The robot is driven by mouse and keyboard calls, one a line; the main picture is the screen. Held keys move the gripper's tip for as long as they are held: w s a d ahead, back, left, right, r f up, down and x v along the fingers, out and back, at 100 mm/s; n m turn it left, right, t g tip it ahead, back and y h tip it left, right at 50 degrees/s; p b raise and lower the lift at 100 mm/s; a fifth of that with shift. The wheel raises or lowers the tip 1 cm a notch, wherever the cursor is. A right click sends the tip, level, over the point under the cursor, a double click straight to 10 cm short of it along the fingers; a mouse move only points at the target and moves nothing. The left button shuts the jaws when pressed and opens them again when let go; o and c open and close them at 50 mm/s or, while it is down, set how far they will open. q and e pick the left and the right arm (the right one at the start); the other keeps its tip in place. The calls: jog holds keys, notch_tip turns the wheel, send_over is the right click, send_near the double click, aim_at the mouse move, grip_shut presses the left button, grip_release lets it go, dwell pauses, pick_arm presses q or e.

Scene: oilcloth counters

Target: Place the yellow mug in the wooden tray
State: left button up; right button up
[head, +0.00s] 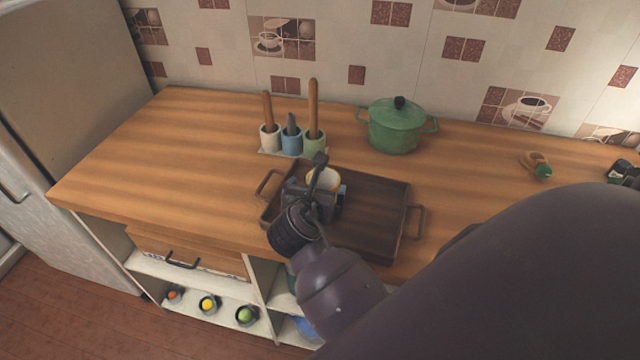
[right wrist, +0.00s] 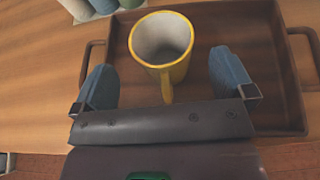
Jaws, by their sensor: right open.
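The yellow mug (right wrist: 161,45) stands upright inside the wooden tray (right wrist: 286,75) in the right wrist view, with its pale inside showing and its handle toward my gripper. In the head view the mug (head: 322,178) is mostly hidden behind my right gripper; only its rim shows, over the left part of the tray (head: 385,205). My right gripper (right wrist: 165,80) is open, its two blue fingertips apart on either side of the mug's handle. I cannot tell whether a finger touches the mug. My left gripper is not in view.
A green pot (head: 397,127) stands behind the tray. A utensil holder (head: 291,140) with three cups stands behind it to the left. A small green and wooden item (head: 540,168) lies far right. The counter's left part (head: 160,160) is clear. A fridge (head: 60,90) stands at the left.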

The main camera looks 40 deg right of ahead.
jog(key=v, duration=0.7)
jog(key=shift+s+a+r, duration=0.15)
jog(key=shift+s+a, duration=0.1)
dwell(0.3)
